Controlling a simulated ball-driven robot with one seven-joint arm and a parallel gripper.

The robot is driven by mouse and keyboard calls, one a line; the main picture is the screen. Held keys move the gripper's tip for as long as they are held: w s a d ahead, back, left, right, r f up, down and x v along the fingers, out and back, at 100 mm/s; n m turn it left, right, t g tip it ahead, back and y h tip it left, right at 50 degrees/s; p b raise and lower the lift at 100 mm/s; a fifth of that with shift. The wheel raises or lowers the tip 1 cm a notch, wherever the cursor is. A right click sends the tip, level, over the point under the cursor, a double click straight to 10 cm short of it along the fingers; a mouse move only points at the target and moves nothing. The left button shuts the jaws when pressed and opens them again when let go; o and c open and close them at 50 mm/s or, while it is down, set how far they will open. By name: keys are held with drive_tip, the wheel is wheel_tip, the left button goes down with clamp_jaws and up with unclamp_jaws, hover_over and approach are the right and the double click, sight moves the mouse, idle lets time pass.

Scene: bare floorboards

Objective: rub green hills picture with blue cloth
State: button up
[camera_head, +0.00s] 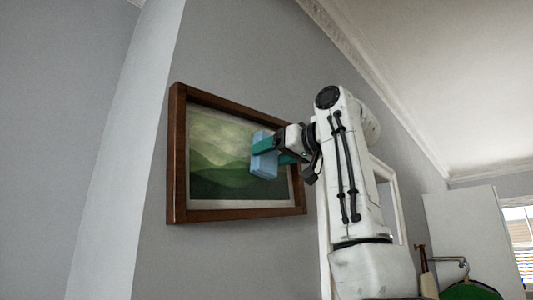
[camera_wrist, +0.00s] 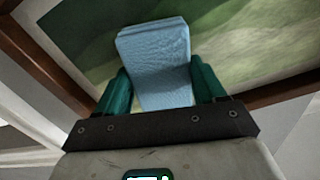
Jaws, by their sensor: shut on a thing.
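The green hills picture (camera_head: 215,160) hangs on the grey wall in a brown wooden frame with a pale inner border. The blue cloth (camera_head: 264,160) is a folded light blue pad in front of the picture's right part. My gripper (camera_head: 280,152) is shut on the cloth, with its teal fingers on either side. In the wrist view, the cloth (camera_wrist: 158,62) sits between the fingers and covers part of the picture (camera_wrist: 235,40). Whether the cloth touches the picture's surface is unclear. My arm hides the area just right of the frame.
A pale wall edge (camera_head: 135,150) runs upright left of the picture. The wall around the picture's left and top is bare.

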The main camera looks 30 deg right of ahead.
drive_tip(key=shift+d, duration=0.25)
drive_tip(key=shift+s+d+b, duration=0.2)
drive_tip(key=shift+s+b, duration=0.25)
drive_tip(key=shift+s, duration=0.2)
drive_tip(key=shift+b+v, duration=0.9)
drive_tip(key=shift+v, duration=1.4)
drive_tip(key=shift+s, duration=0.15)
drive_tip(key=shift+b+v, duration=0.5)
drive_tip(key=shift+v, duration=0.9)
drive_tip(key=shift+r, duration=0.1)
